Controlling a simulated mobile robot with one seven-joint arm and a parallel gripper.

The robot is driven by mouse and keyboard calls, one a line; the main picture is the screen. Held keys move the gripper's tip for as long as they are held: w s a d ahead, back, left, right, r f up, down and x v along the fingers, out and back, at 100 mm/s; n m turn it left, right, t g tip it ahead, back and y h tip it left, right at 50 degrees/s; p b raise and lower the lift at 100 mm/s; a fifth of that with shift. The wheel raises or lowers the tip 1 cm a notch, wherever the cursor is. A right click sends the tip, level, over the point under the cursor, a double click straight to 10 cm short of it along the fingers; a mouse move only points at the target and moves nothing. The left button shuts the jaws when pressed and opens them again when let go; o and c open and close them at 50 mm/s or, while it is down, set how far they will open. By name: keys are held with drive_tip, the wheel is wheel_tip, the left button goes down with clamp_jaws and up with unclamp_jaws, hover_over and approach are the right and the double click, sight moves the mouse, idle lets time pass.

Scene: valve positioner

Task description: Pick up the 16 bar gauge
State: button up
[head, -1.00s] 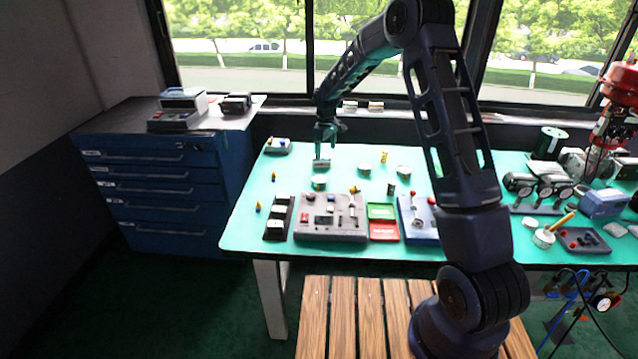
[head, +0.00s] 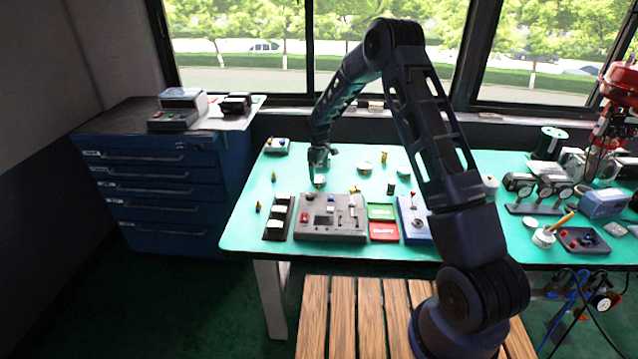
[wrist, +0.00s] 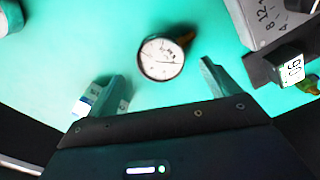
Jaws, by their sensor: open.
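A round gauge (wrist: 161,59) with a white dial, dark rim and brass fitting lies face up on the green bench in the wrist view. Its dial marks are too small to read, so I cannot tell its range. In the head view this gauge (head: 319,182) sits just below my gripper (head: 319,163), near the bench's back left. In the wrist view my gripper (wrist: 160,76) is open, with the gauge ahead of and between its two fingers, not held. Two other round pieces, one in the middle (head: 364,168) and one further right (head: 403,171), lie to the right; their faces are unclear.
A grey control panel (head: 330,232) stands in front of the gauge, with a dark strip of white blocks (head: 270,232) at its left. Green and red trays (head: 383,230) lie right of the panel. Bare green bench surrounds the gauge's left side.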

sight(319, 178)
wheel_tip(319, 178, down, 4)
drive_tip(key=shift+f, duration=0.2)
drive_tip(key=shift+s, duration=0.1)
drive_tip(key=shift+c, duration=0.4)
drive_tip(key=c, duration=1.1)
